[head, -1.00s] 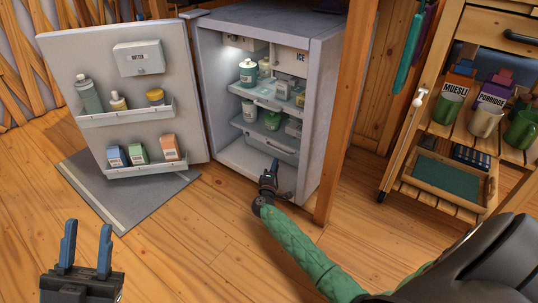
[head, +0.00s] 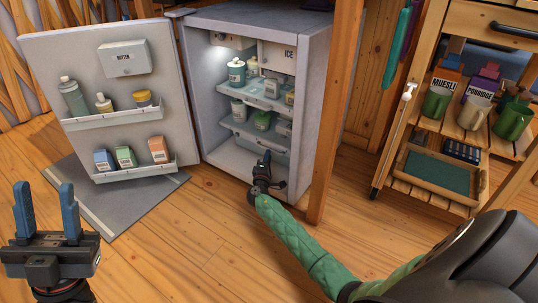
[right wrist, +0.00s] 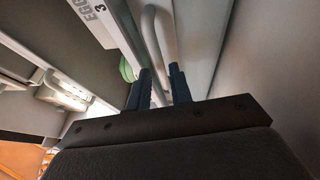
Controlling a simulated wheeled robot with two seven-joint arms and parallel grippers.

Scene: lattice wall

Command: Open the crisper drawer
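The small grey fridge (head: 313,100) stands with its door (head: 90,80) swung open to the left. Its crisper drawer (head: 254,143) is the low drawer under the shelves and looks shut. My right gripper (head: 264,158) is just in front of the drawer, low in the fridge opening. In the right wrist view, the right gripper (right wrist: 160,75) has its fingers apart. A pale curved handle bar (right wrist: 152,30) lies at and beyond the fingertips; I cannot tell whether they touch it. My left gripper (head: 47,205) is open and empty above the floor at left.
The door shelves hold several bottles and cartons (head: 158,150). A grey mat (head: 115,205) lies under the door. A wooden post (head: 330,130) stands close to the fridge's right. A wooden cart (head: 435,190) with mugs is further right. Floor in front is clear.

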